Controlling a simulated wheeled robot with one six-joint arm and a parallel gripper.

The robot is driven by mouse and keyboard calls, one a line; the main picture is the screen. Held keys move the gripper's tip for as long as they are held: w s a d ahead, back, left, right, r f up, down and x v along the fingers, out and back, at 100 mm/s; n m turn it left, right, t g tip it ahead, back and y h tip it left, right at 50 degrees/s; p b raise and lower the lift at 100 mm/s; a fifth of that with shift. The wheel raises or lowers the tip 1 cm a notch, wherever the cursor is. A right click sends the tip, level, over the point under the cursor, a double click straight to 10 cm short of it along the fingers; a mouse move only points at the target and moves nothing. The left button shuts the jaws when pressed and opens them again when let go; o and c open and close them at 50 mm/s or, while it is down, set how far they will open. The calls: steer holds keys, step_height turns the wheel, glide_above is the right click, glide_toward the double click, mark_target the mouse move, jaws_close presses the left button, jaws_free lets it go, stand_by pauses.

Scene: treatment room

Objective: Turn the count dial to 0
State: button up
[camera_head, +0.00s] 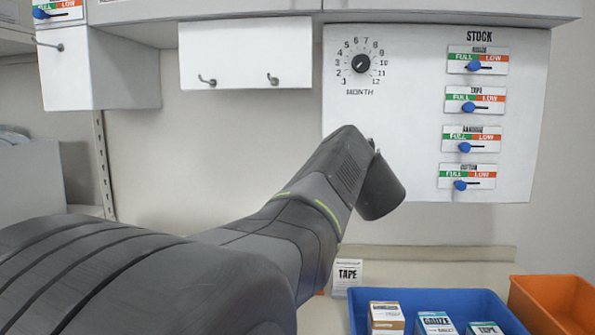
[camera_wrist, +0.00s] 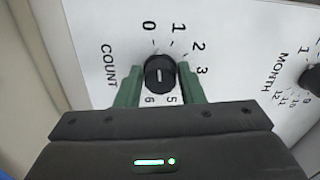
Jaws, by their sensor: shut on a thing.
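The count dial (camera_wrist: 160,76) is a round black knob with a short white mark, on a white panel beside the word COUNT. Numbers 0, 1, 2, 3, 5 and 6 show around it; the place of 4 is covered by a finger. The mark stands nearly upright in the wrist view, with 0 and 1 above and 5 and 6 below; I cannot tell which end points. My gripper (camera_wrist: 159,72) has its two green fingers shut on the knob's sides. In the head view, my arm hides the count dial and the gripper fingers.
The month dial (camera_head: 361,63) is on the same panel, and shows at the right in the wrist view (camera_wrist: 312,78). Several blue stock sliders (camera_head: 468,107) are further right. Below are a blue bin (camera_head: 455,298) with boxes and an orange bin (camera_head: 550,305).

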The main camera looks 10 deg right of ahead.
steer(key=shift+f+n+b, duration=0.1)
steer(key=shift+n+b, duration=0.35)
steer(key=shift+n, duration=0.35)
steer(key=o, duration=1)
steer(key=b+v, duration=0.1)
steer(key=v, duration=1.2)
steer(key=shift+s+b, duration=0.35)
steer(key=shift+s, duration=0.05)
steer(key=shift+w, duration=0.1)
